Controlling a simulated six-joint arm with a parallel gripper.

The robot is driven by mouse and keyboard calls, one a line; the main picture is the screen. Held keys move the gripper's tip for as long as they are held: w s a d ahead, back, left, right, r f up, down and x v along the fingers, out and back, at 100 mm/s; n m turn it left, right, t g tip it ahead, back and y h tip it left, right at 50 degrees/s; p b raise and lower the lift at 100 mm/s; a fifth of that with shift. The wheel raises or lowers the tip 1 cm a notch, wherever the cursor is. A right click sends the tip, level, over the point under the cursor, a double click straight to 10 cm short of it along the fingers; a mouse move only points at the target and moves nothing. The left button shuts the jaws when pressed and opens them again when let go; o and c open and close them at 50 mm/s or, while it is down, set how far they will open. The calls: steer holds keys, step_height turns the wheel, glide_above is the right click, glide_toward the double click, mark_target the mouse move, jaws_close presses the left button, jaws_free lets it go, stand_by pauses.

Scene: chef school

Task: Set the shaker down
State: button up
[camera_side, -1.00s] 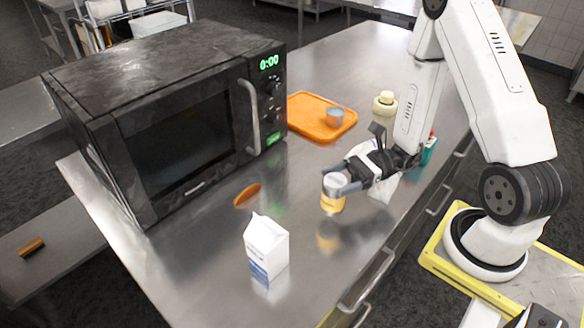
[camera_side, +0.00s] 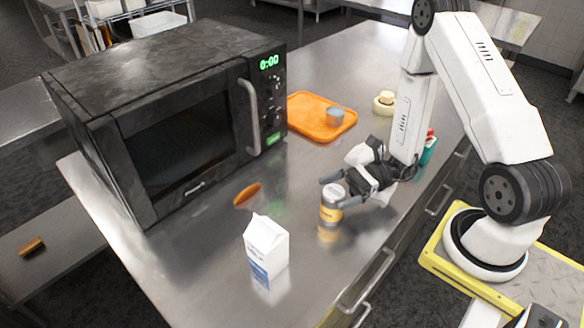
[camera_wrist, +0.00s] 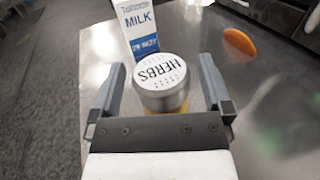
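The shaker (camera_side: 331,207) has a pale lid and a grey and yellow body. It stands upright on the steel counter, its reflection meeting its base. In the wrist view its lid (camera_wrist: 160,72) reads HERBS. My gripper (camera_side: 331,183) is open around the shaker. The wrist view shows the fingers apart, with a gap on both sides of the lid. The shaker's lower part is hidden by the gripper in the wrist view.
A milk carton (camera_side: 266,247) stands left of the shaker. An orange oval piece (camera_side: 247,195) lies near the black microwave (camera_side: 175,120). An orange tray (camera_side: 305,118) holds a small grey cup (camera_side: 335,117). A cream bottle (camera_side: 384,103) and a teal item (camera_side: 428,150) stand behind my gripper.

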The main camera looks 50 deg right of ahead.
steer(key=shift+r, duration=0.15)
steer(key=shift+v, duration=6.05)
steer(key=shift+a, duration=0.1)
